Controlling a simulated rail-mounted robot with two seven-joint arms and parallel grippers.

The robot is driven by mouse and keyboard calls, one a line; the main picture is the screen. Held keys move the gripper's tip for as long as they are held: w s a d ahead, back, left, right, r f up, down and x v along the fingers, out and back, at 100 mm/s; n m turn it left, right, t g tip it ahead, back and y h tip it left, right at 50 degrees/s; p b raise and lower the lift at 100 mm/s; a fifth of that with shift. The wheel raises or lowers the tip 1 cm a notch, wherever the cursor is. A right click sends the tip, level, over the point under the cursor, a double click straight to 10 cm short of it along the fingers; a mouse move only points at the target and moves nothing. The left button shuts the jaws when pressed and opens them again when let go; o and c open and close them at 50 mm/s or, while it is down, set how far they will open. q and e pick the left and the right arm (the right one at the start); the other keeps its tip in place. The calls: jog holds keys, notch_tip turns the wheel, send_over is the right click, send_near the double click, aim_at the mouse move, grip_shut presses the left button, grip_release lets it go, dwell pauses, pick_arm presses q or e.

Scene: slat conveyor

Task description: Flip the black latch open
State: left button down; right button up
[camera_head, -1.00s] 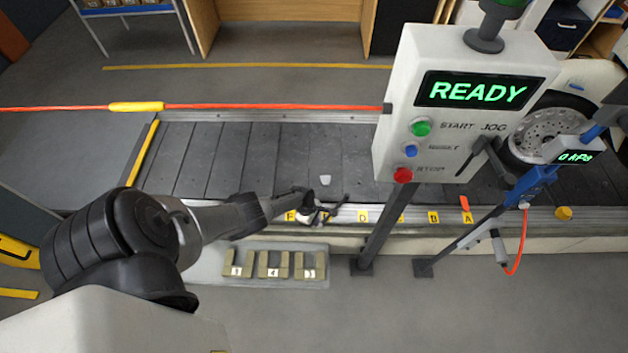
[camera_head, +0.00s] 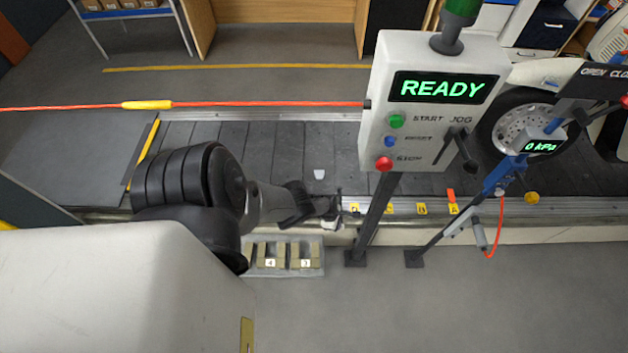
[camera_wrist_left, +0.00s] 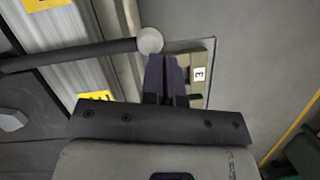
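A dark bar (camera_wrist_left: 70,55) with a round grey knob (camera_wrist_left: 150,40) at its end crosses the left wrist view over the conveyor's edge rail; it may be the black latch. In the head view a small dark upright piece (camera_head: 338,207) shows at that edge, too small to make out. My left gripper (camera_wrist_left: 167,75) has its two dark fingers close together just below the knob, with only a thin gap and nothing seen between them. In the head view my left gripper (camera_head: 328,217) is at the conveyor's near edge, partly hidden by its wrist. My right gripper is not in view.
A white block (camera_head: 319,174) lies on the slat conveyor (camera_head: 270,145). A tray with numbered blocks (camera_head: 285,256) is below the near edge. The control panel (camera_head: 430,100) on its post (camera_head: 372,220) stands right of my gripper. A blue-handled gauge stand (camera_head: 500,178) is further right.

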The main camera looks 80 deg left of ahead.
pick_arm(q)
jog(key=shift+d+f, duration=0.1)
jog(key=shift+d, duration=0.05)
jog(key=shift+w, duration=0.1)
dwell(0.3)
jog(key=s+r+p, duration=0.7)
jog(key=r+p, duration=0.3)
jog(key=p, duration=0.2)
jog(key=shift+d+r, duration=0.2)
dwell(0.7)
